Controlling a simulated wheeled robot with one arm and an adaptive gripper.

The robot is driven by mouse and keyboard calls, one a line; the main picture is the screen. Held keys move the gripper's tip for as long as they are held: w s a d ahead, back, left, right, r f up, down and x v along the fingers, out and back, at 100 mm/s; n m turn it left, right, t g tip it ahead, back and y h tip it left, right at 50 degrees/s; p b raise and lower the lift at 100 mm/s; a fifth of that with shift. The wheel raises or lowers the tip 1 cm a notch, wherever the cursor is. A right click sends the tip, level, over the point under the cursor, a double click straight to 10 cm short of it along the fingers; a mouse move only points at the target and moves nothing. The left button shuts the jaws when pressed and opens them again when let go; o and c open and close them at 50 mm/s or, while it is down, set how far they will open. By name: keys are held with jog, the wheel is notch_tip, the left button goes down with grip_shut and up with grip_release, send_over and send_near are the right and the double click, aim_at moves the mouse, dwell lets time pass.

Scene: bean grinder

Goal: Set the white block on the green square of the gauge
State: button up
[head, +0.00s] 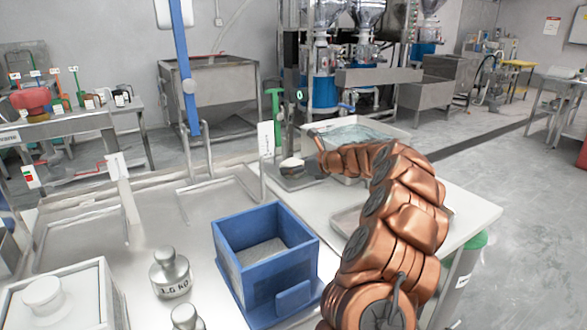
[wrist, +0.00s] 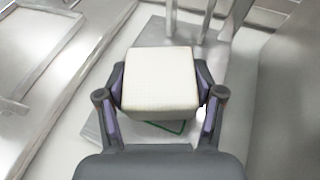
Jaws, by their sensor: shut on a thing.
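The white block (wrist: 158,78) fills the space between the two fingers of my gripper (wrist: 160,84) in the wrist view. The fingers press on its left and right sides. A piece of the green square's outline (wrist: 178,127) shows just below the block's near edge; the block hides the rest. The square lies on a grey plate (wrist: 92,128), the gauge's base. In the head view the block (head: 291,168) is a small pale shape over the gauge plate (head: 300,181), beside a green post (head: 275,112). I cannot tell whether the block touches the plate.
A blue open box (head: 265,265) and metal weights (head: 171,273) stand on the near bench. A clear tub (head: 358,135) is behind my arm, and a shallow metal tray (head: 348,222) lies partly behind it. Metal posts (wrist: 208,20) rise close beyond the block.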

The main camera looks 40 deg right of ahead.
jog(key=o, duration=1.3)
jog(key=shift+f, duration=0.1)
jog(key=shift+c, duration=0.2)
jog(key=shift+r, duration=0.2)
jog(key=p+v, duration=0.1)
jog(key=v, duration=0.5)
jog(key=shift+d, duration=0.1)
jog(key=shift+s+d+r, duration=0.15)
jog(key=shift+s, duration=0.5)
jog(key=shift+r, duration=0.15)
